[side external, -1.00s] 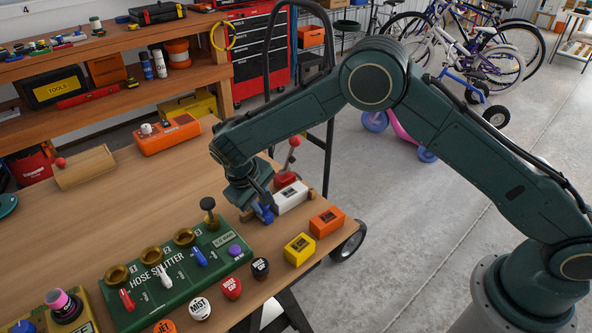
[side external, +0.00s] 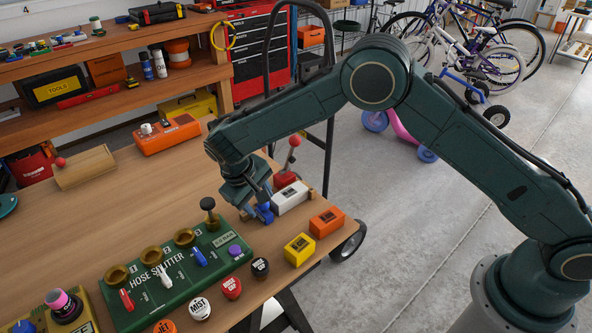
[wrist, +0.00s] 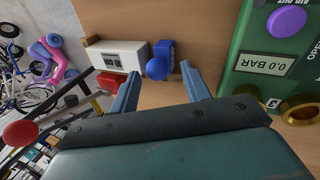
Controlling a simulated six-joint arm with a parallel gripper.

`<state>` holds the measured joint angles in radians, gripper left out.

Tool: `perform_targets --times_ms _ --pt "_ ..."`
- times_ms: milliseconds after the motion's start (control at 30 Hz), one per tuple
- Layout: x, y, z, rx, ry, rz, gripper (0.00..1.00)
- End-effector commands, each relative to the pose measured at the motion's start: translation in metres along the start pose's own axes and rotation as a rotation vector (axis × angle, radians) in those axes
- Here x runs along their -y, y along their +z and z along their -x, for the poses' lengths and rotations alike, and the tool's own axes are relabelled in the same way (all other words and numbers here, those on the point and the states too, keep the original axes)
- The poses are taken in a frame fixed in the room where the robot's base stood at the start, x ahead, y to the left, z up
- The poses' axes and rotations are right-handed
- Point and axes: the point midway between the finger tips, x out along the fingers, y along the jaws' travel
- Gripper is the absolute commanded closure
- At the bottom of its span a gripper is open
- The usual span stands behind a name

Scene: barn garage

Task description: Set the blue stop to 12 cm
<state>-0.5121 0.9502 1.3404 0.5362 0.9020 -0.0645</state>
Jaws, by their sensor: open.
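The blue stop (side external: 265,213) is near the table's right edge, just left of a white block with a dark display (side external: 290,198). In the wrist view the blue stop (wrist: 166,49) shows a round blue knob facing me, next to the white block (wrist: 119,58). My gripper (wrist: 160,71) is open, with one finger on each side of the knob; I cannot tell whether either finger touches it. In the side view my gripper (side external: 257,200) hangs right over the stop and partly hides it. The display's digits are too small to read.
The green hose splitter panel (side external: 167,289) lies just left of my gripper. Yellow (side external: 299,249) and orange (side external: 327,222) blocks stand on the near right edge. A red-knobbed lever (side external: 287,173) stands behind the white block. The table's middle is clear.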

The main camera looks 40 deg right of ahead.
Motion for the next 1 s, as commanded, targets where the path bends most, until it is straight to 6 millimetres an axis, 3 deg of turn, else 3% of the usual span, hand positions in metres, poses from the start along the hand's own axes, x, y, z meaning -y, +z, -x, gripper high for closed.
perform_targets --times_ms 633,1000 --pt "0.001 -0.001 0.102 -0.006 -0.004 0.0 0.53" --pt "0.001 0.0 0.126 -0.003 -0.002 0.001 0.53"
